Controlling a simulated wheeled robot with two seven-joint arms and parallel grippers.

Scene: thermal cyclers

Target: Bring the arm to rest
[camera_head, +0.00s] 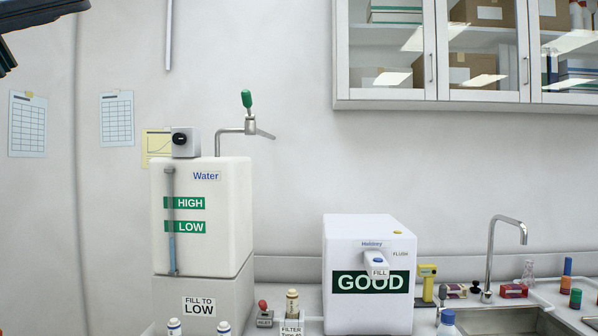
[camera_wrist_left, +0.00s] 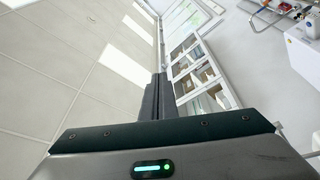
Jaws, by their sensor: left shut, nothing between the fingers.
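My left gripper (camera_wrist_left: 158,80) shows in the left wrist view, with its two dark fingers pressed together and nothing between them. It points up past the tilted wall cabinet, with the ceiling on its left. In the head view only a dark part of my left arm shows at the top left corner, high above the bench. My right gripper is in neither view. No thermal cycler can be made out.
A white water tank (camera_head: 225,240) stands left of a white box marked GOOD (camera_head: 340,300). A sink tap (camera_head: 490,250) and small bottles are at the right. A glass-fronted wall cabinet (camera_head: 385,106) hangs above. The wall between is bare.

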